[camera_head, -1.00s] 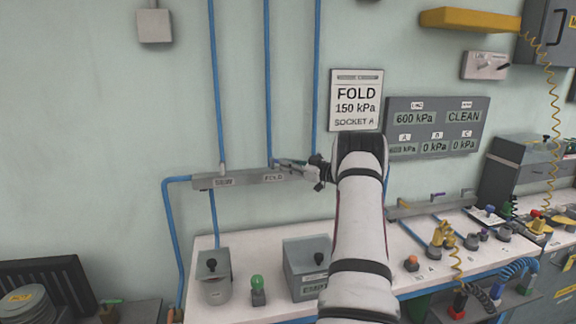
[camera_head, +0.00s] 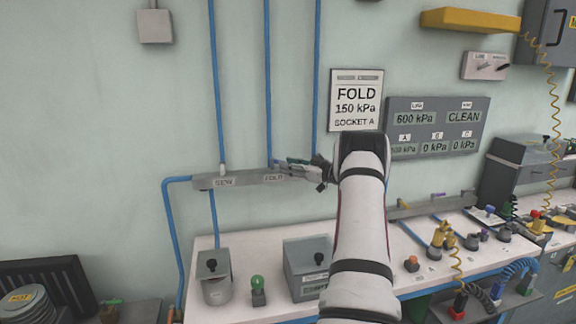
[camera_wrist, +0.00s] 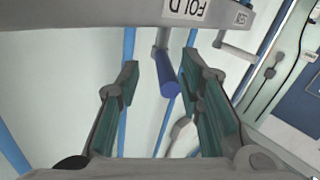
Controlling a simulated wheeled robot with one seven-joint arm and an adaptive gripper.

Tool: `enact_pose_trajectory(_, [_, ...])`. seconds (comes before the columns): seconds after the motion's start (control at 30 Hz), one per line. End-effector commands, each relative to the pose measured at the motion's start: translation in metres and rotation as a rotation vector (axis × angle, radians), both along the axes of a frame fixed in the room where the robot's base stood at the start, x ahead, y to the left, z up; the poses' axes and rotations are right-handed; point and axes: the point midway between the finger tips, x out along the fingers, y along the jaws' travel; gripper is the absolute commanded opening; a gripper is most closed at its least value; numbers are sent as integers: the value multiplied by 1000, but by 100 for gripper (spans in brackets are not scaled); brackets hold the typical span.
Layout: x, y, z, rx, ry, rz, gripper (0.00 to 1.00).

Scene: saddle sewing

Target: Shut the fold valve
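The grey valve manifold (camera_head: 240,180) is fixed to the wall and carries SEW and FOLD labels. The FOLD label also shows in the wrist view (camera_wrist: 187,9). Beside that label, a lever with a blue grip (camera_wrist: 168,80) sticks out from the manifold, the fold valve's handle. My gripper (camera_wrist: 161,64) is open, with its green-padded fingers on either side of the blue grip. Gaps show between the grip and both fingers.
A wall sign (camera_head: 356,100) reads FOLD, 150 kPa, SOCKET A. A gauge panel (camera_head: 435,145) shows 600 kPa and CLEAN. Blue pipes (camera_head: 268,80) run up the wall. The bench (camera_head: 250,240) below holds grey boxes and fittings.

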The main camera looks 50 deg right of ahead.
Motion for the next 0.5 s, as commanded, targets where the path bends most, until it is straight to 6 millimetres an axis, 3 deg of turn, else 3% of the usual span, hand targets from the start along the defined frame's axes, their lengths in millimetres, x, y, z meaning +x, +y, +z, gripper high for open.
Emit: enact_pose_trajectory(0.5, [-95, -9, 1, 0, 0, -1, 34])
